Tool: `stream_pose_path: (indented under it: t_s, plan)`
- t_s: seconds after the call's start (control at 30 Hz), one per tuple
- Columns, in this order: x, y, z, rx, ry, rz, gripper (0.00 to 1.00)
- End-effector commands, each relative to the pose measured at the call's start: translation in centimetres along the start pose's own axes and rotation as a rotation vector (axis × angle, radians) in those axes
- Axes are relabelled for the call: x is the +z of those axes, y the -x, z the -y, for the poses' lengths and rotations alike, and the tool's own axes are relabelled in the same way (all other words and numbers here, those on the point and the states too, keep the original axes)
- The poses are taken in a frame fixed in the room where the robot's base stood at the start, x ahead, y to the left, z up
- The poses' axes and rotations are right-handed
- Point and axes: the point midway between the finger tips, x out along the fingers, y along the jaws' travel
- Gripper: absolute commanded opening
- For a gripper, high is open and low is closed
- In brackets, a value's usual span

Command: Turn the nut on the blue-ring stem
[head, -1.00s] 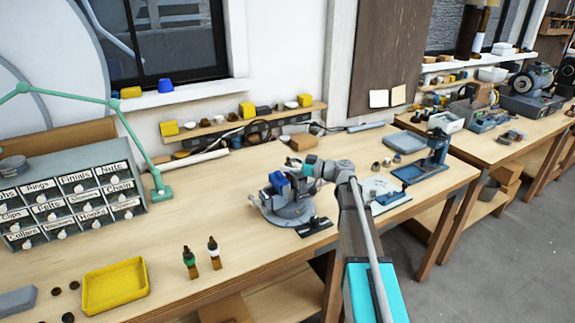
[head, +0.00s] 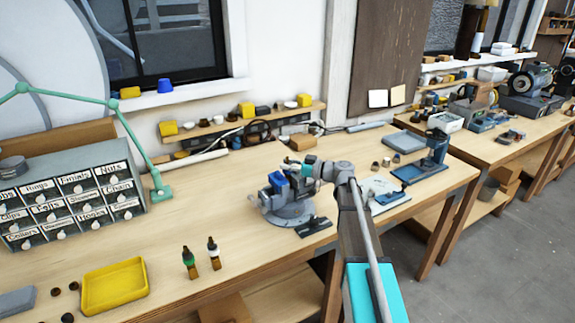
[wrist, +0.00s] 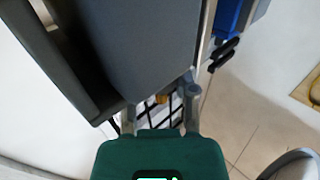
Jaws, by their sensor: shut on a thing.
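My gripper (wrist: 161,108) is at the bottom middle of the wrist view, its two fingers either side of a small part. An orange-yellow bit of that part shows between the fingers; its shape is mostly hidden. In the head view my arm reaches over a grey round-based fixture (head: 290,212) with a blue block (head: 278,183) on the bench, and my fingertips are hard to make out there. I cannot make out the nut, the stem or a blue ring clearly. A large grey body (wrist: 140,45) fills the upper wrist view, close beyond the fingers.
A yellow tray (head: 115,287) and two small bottles (head: 214,253) stand on the bench front left. A labelled drawer cabinet (head: 70,203) is at the left. A blue-based press (head: 425,168) stands right of the fixture. The bench (head: 195,215) is clear between cabinet and fixture.

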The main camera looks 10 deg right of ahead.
Motion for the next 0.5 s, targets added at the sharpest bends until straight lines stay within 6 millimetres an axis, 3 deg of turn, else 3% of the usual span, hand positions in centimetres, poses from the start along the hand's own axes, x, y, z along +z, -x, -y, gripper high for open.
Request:
stream_pose_path:
  t_s: [0.5]
  plan:
    - [-0.03,0.0,0.41,0.277,-0.001,-0.001,0.0]
